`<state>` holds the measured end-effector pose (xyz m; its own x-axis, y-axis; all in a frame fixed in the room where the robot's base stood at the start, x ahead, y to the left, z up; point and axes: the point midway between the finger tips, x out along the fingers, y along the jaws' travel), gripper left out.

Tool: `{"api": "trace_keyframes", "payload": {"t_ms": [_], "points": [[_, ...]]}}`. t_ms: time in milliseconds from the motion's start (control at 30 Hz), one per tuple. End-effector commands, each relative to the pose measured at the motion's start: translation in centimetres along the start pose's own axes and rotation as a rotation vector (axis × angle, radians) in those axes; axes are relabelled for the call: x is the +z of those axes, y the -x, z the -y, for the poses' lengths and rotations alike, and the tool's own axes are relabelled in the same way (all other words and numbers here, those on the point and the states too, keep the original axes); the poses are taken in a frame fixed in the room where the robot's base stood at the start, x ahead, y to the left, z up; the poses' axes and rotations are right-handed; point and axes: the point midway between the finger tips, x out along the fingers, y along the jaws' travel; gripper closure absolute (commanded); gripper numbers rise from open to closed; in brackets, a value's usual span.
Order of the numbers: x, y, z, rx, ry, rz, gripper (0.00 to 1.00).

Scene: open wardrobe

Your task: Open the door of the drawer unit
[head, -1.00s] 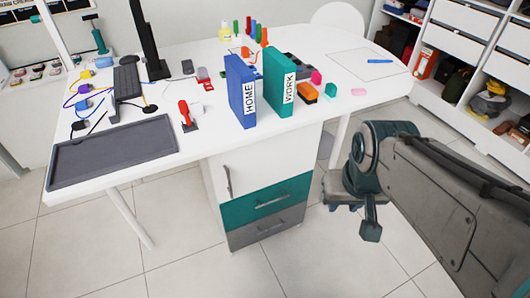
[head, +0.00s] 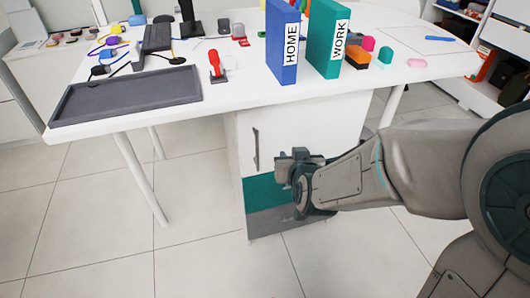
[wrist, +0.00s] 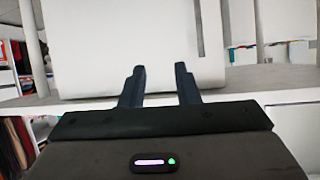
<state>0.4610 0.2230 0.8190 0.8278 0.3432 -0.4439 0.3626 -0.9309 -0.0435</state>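The drawer unit stands under the white desk. Its white door (head: 280,128) is closed, with a vertical grey handle (head: 256,148) near its left edge. Below it are a teal drawer (head: 262,194) and a grey drawer (head: 264,222), partly hidden by my arm. My gripper (head: 284,166) is in front of the lower door, to the right of the handle and apart from it. In the wrist view my gripper (wrist: 158,82) has its two fingers spread with nothing between them. The white door (wrist: 120,45) fills the view ahead, with the handle (wrist: 200,30) up and to the right.
The desk (head: 240,92) overhangs the unit and carries a blue HOME binder (head: 282,45), a teal WORK binder (head: 326,40) and a grey tray (head: 125,95). A desk leg (head: 140,178) stands to the left. The tiled floor (head: 195,225) between is clear.

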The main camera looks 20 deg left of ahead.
Motion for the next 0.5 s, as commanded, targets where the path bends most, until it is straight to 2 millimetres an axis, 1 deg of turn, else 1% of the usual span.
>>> {"api": "trace_keyframes", "payload": {"t_ms": [33, 100, 200, 300, 400, 500], "points": [[2.7, -1.9, 1.2, -0.011, 0.007, -0.043, 0.71], [4.2, -3.2, 2.6, -0.015, 0.014, -0.117, 0.71], [6.2, -4.5, 4.3, -0.013, 0.021, -0.218, 0.71], [7.9, -5.2, 5.7, -0.004, 0.028, -0.307, 0.71], [9.2, -5.5, 6.6, 0.008, 0.033, -0.376, 0.71], [9.9, -5.5, 7.2, 0.018, 0.037, -0.424, 0.71]]}}
